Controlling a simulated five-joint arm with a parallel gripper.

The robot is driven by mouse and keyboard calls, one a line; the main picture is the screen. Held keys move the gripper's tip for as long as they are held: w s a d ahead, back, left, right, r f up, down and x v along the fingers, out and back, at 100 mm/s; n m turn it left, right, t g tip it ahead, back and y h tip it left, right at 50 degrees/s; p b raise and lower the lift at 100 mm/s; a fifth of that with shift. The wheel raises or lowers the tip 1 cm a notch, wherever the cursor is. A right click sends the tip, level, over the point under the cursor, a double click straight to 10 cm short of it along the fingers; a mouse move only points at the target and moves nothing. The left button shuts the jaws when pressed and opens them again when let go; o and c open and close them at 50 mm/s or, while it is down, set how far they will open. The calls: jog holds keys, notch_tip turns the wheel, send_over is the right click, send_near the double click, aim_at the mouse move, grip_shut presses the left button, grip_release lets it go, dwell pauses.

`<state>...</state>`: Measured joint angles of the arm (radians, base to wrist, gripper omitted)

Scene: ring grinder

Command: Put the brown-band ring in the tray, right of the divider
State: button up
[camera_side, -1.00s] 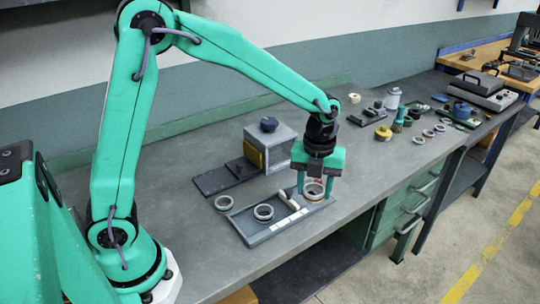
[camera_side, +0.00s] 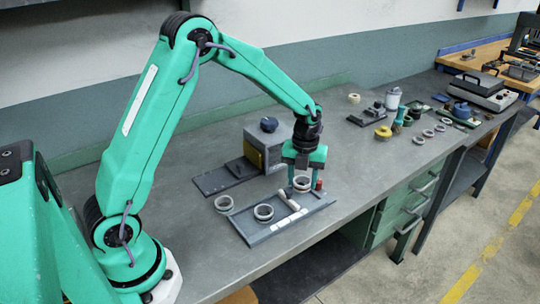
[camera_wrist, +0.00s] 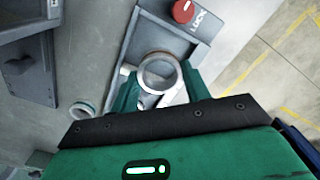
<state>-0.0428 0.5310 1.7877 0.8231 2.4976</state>
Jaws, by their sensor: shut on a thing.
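My gripper (camera_side: 303,178) points down at the right part of the tray (camera_side: 254,238) and is shut on a pale grey ring (camera_side: 302,184). In the wrist view the ring (camera_wrist: 160,72) sits between the two green fingers (camera_wrist: 160,88), over the tray. The pale divider (camera_side: 289,200) is left of the held ring in the side view. Whether the ring touches the tray floor is unclear. Another ring (camera_side: 264,212) lies in the tray, left of the divider.
A loose ring (camera_side: 223,203) lies outside the tray at the left. A red knob (camera_wrist: 183,11) marked LOCK is at the tray's end. A grey block machine (camera_side: 268,144) stands behind. More rings and tools (camera_side: 428,133) are farther right on the bench.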

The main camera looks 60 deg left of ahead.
aim_at(300, 198)
jog(key=shift+w+a+f, duration=0.1)
jog(key=shift+a+f, duration=0.05)
jog(key=shift+a, duration=0.05)
jog(key=shift+f, duration=2)
jog(key=shift+f, duration=0.15)
jog(key=o, duration=0.8)
notch_tip(300, 198, up, 12)
jog(key=shift+r, duration=0.15)
